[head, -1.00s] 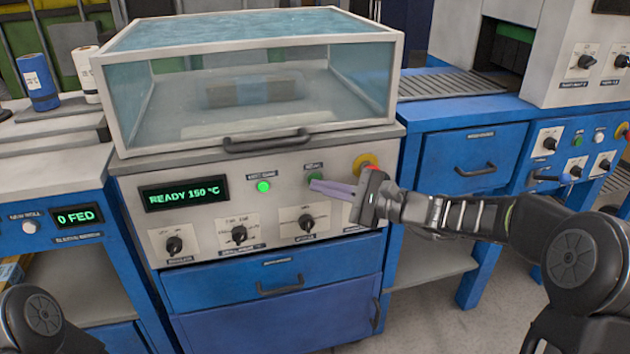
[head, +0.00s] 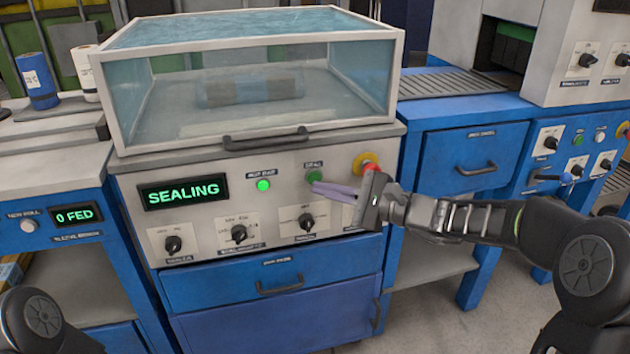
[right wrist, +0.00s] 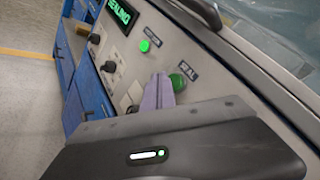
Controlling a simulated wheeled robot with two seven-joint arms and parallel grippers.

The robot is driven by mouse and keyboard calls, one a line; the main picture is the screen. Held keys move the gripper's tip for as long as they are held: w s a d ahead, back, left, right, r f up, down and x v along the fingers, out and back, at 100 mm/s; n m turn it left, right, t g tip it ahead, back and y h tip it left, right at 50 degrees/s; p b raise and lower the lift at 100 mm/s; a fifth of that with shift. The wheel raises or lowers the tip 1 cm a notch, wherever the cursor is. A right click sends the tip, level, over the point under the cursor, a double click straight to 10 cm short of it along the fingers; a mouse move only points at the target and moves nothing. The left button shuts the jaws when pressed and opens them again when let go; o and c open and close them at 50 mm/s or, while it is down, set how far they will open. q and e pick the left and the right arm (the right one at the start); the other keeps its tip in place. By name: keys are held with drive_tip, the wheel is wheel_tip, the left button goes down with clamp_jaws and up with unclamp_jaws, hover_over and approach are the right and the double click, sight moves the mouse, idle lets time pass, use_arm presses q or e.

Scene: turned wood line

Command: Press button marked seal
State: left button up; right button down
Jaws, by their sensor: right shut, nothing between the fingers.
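The green seal button (head: 314,176) is on the front panel of the sealing machine (head: 220,220), under a small label. It also shows in the right wrist view (right wrist: 180,81), with the label SEAL beside it. My right gripper (head: 316,187) is shut and empty, its fingertips just below the button in the head view. In the right wrist view the fingers (right wrist: 160,90) end close beside the button; I cannot tell whether they touch it. The display (head: 185,191) reads SEALING in green. My left gripper is not in view; only part of my left arm shows at the lower left.
A red and yellow knob (head: 367,163) is right of the button, near my right gripper. A lit green lamp (head: 264,185) is to the left. Dials (head: 239,233) sit below. The clear lid (head: 250,80) is closed over a wrapped item (head: 250,90).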

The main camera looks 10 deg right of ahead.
drive_tip(key=shift+s, duration=0.1)
drive_tip(key=s+b, duration=0.1)
drive_tip(key=s, duration=0.3)
drive_tip(key=shift+s+d, duration=0.15)
drive_tip(key=shift+s, duration=0.25)
idle(0.5)
